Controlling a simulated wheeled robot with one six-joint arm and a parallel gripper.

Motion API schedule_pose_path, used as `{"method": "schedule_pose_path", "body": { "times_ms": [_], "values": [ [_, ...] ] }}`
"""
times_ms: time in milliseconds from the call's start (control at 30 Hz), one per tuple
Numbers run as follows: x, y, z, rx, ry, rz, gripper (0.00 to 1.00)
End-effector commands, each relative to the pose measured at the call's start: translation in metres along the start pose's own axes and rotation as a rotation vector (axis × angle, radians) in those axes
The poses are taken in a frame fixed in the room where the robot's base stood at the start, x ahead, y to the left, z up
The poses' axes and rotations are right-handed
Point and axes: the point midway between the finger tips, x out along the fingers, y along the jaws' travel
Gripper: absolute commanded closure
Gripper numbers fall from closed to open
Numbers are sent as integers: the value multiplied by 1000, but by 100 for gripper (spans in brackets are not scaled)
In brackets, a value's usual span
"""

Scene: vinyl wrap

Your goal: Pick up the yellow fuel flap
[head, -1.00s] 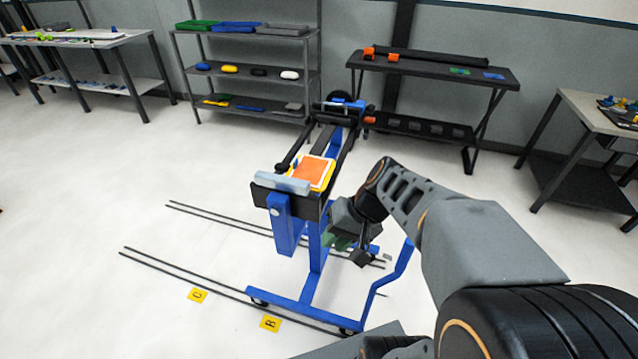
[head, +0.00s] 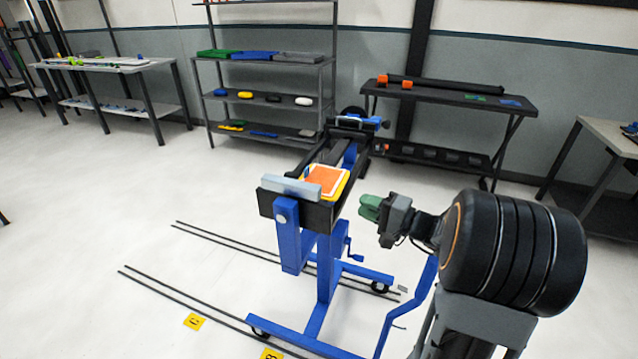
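A yellow, rounded square panel (head: 345,190), which looks like the fuel flap, lies on top of the blue and black stand (head: 322,250). An orange sheet with a pale border (head: 326,178) covers most of its top, so yellow shows mainly at the edges. My gripper (head: 367,207) has green fingers and points left. It appears just right of the stand's top and a little below the panel in the picture, apart from it. I see nothing held, but the gap between the fingers is unclear.
A grey bar (head: 291,187) lies across the stand's near end. The rack (head: 265,60) behind holds coloured parts, including a yellow oval (head: 245,95) and a yellow flat piece (head: 231,126). A black table (head: 440,98) stands behind right. The floor left is open.

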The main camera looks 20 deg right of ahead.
Motion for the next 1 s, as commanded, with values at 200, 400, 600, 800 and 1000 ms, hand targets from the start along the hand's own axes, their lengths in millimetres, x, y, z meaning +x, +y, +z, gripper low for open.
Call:
{"method": "schedule_pose_path", "body": {
  "times_ms": [200, 400, 600, 800, 1000],
  "values": [
    [15, 0, 0, 1, 0, 1, 77],
    [35, 0, -1, 1, -4, 1, 77],
    [60, 0, -3, 1, -3, 2, 77],
    [68, 0, -3, 1, 0, 1, 77],
    [67, 0, -3, 1, 0, 2, 78]
  ]
}}
